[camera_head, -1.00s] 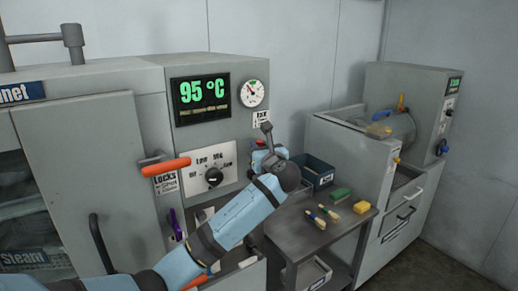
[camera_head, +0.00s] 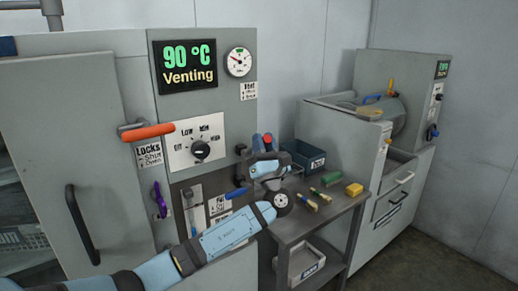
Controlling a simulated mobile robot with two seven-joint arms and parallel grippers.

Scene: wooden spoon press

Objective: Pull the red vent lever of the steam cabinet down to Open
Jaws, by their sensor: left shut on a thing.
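The steam cabinet (camera_head: 110,65) fills the left side, with a display (camera_head: 186,66) reading 90 °C and Venting. The red vent lever shows only as a small red end (camera_head: 268,139) above my gripper, at the cabinet's right edge below a small label (camera_head: 249,91). The rest of the lever is hidden by my gripper. My left gripper (camera_head: 261,162) is at the lever and shut on it. My right gripper is out of view.
An orange door handle (camera_head: 148,131), a round dial (camera_head: 201,150) and a blue handle (camera_head: 236,192) are on the cabinet's front. A dark side table (camera_head: 291,230) holds a blue bin (camera_head: 308,156), brushes and blocks. Another machine (camera_head: 345,130) stands at right.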

